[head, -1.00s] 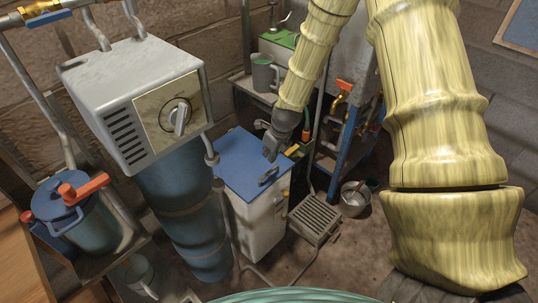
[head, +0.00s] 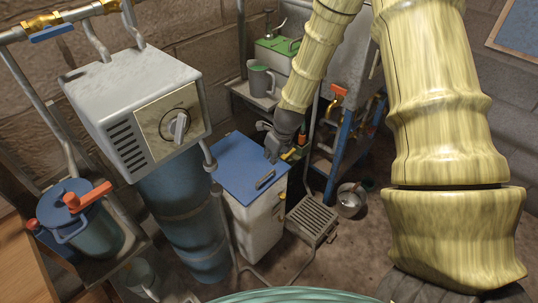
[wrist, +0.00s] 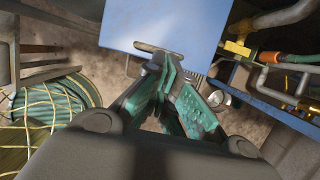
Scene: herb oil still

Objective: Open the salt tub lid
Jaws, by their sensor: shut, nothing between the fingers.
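The salt tub is a white box (head: 258,228) with a flat blue lid (head: 240,162), standing right of the blue cylinder. The lid looks shut, lying level on the tub. A dark bar handle (head: 265,180) sits near the lid's front right edge. My gripper (head: 272,158) is over the lid's right side, behind the handle in the head view. In the wrist view the blue lid (wrist: 190,22) and its handle (wrist: 158,49) show just beyond my fingertips (wrist: 163,66). The fingers are shut and empty. I cannot tell whether they touch the lid or handle.
A grey control box (head: 135,105) on a blue cylinder (head: 188,210) stands left of the tub. A slatted grey block (head: 311,218) and a metal pot (head: 350,200) are on the floor to its right. Pipes and a blue frame (head: 341,150) stand behind right.

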